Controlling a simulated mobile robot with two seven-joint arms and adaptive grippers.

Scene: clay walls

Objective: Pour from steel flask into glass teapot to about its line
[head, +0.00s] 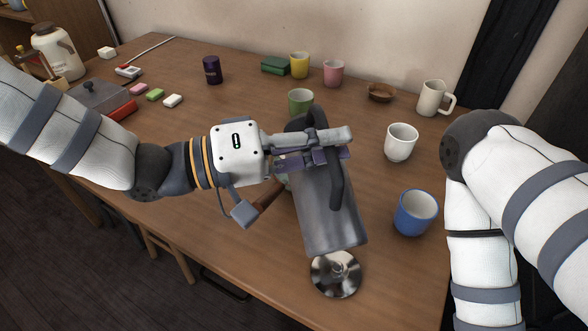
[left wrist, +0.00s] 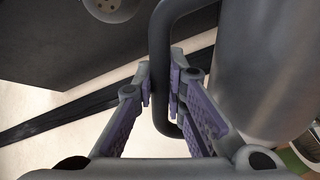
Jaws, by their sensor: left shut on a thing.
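The steel flask (head: 328,222), a grey cylinder with a dark handle (head: 337,180), is in the middle of the head view. My left gripper (head: 335,145) is shut on its handle. The left wrist view shows the fingers (left wrist: 162,90) on either side of the handle, with the flask body (left wrist: 265,70) to the right. The flask slants in the picture; its mouth and any flow are not visible. A brown handle (head: 264,200) sticks out behind the flask, perhaps of the glass teapot, whose body and line are mostly hidden. My right gripper is out of view.
A shiny steel lid-like disc (head: 335,275) lies near the table's front edge. A blue cup (head: 415,212), a white cup (head: 401,143) and a green cup (head: 300,101) stand around the flask. A dark tumbler (head: 212,70) stands farther back. Bare table (head: 225,105) lies left of the green cup.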

